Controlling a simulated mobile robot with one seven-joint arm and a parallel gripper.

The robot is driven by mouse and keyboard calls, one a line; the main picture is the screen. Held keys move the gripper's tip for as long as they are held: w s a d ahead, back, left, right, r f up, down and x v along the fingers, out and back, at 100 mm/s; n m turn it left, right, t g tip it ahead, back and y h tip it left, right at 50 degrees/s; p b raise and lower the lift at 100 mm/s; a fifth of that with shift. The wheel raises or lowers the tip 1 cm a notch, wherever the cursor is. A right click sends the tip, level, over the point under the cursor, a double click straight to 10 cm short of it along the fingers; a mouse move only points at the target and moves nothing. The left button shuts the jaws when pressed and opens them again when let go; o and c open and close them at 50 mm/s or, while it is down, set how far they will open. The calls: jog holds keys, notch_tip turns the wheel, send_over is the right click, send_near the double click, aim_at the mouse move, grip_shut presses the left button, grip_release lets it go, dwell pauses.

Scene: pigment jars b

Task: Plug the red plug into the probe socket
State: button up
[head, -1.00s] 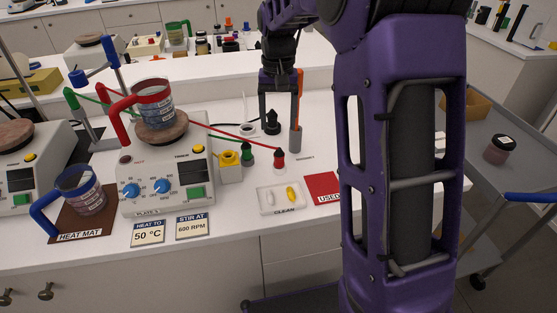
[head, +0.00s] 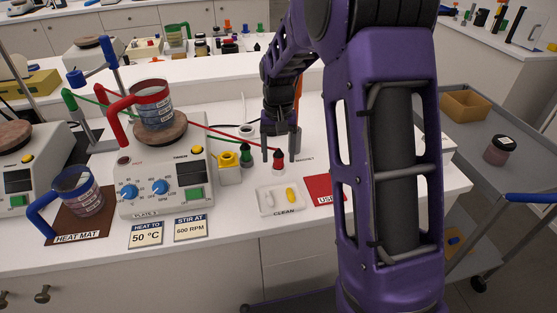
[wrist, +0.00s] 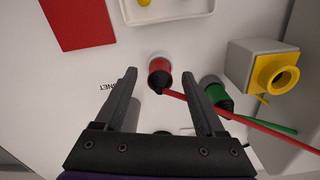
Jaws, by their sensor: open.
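The red plug (head: 279,163) stands upright on the bench, right of the green plug (head: 246,157); a red cable runs from its dark top toward the left. My gripper (head: 280,152) is open, its fingers pointing down around the red plug's position. In the wrist view, the red plug (wrist: 160,72) shows between the two fingertips of my gripper (wrist: 158,76), with gaps to both sides. I cannot tell how far the tips are above the bench. A small dark round socket (head: 124,160) is on the front of the hotplate (head: 185,195); I cannot read its label.
A yellow ring fitting on a grey block (head: 229,165) stands left of the plugs. A white tray (head: 262,207) and a red card (head: 318,187) lie in front. A beaker with a red handle (head: 153,105) stands on the hotplate. The green plug (wrist: 216,93) is close to one finger.

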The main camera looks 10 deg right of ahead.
grip_shut()
dwell(0.3)
